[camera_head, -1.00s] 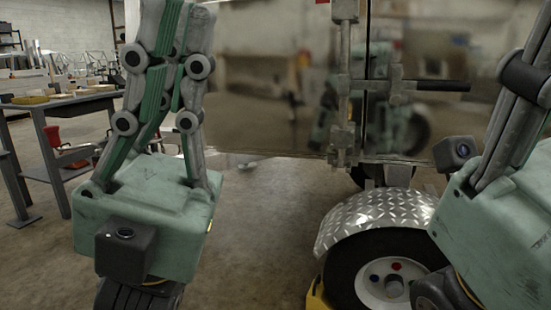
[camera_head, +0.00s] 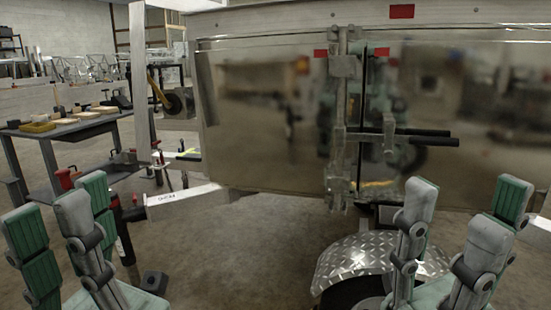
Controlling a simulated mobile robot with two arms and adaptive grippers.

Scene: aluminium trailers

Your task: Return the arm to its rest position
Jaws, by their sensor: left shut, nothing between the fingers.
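My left gripper (camera_head: 68,238) is at the bottom left, its grey and green fingers pointing up. The fingers are close together with nothing between them. My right gripper (camera_head: 455,240) is at the bottom right, its fingers spread wide and empty. Both grippers stand in front of the shiny aluminium trailer (camera_head: 265,125), apart from its door. Most of both arms is out of view below the frame.
A vertical door latch (camera_head: 340,120) runs down the trailer, with dark bars (camera_head: 425,138) beside it. A diamond-plate fender (camera_head: 365,265) is behind the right gripper. A work table (camera_head: 70,125) with trays stands at the left.

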